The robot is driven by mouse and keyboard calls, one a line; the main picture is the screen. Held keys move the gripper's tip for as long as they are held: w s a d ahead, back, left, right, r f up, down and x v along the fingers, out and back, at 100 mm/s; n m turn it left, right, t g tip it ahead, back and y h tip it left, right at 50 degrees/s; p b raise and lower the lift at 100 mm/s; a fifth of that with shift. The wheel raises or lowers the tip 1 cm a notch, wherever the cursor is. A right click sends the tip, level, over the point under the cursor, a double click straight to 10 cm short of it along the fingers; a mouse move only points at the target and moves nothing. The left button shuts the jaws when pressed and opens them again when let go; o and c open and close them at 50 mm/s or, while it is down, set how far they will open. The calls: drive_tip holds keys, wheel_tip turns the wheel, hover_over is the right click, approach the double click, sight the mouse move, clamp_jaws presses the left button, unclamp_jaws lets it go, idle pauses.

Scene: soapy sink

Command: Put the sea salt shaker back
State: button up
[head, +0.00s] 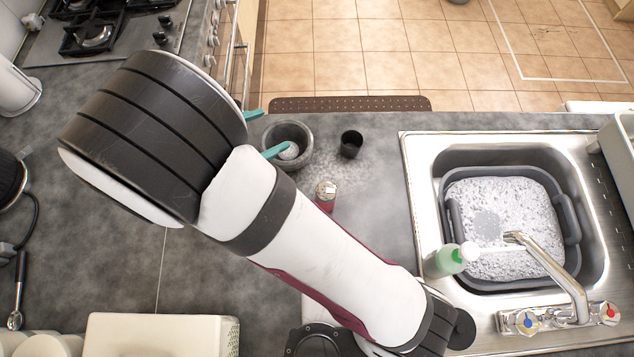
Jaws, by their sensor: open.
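A small shaker (326,191) with a silvery top and a reddish body stands on the grey counter, beside my forearm. It seems to be the sea salt shaker, but its label cannot be read. My arm hides part of its lower body. My gripper (264,132) shows only as two teal fingertips, spread apart, at the left side of a dark grey bowl. The gripper is open, and no object shows between the tips. One tip overlaps the bowl in the picture. The shaker is to the right of and nearer than the gripper, apart from it.
The grey bowl (304,160) holds something white. A small black cup (350,143) stands right of it, with white specks around. A green soap bottle (441,264) stands by the sink, which holds a foamy grey basin (565,219). A stove (97,40) is at upper left.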

drive_tip(key=s+d+r+m+g+y, duration=0.1)
drive_tip(key=s+d+r+m+g, duration=0.25)
drive_tip(key=d+m, duration=0.4)
drive_tip(key=s+d+r+m+g, duration=0.2)
drive_tip(key=s+d+m+g, duration=0.3)
drive_tip(key=d+m, duration=0.3)
drive_tip(key=s+r+m+y, duration=0.2)
drive_tip(key=s+m+y, duration=0.6)
drive_tip(key=m, duration=0.6)
drive_tip(key=shift+s+a+r+y, duration=0.25)
drive_tip(key=shift+s+y, duration=0.15)
drive_tip(key=shift+s, duration=0.8)
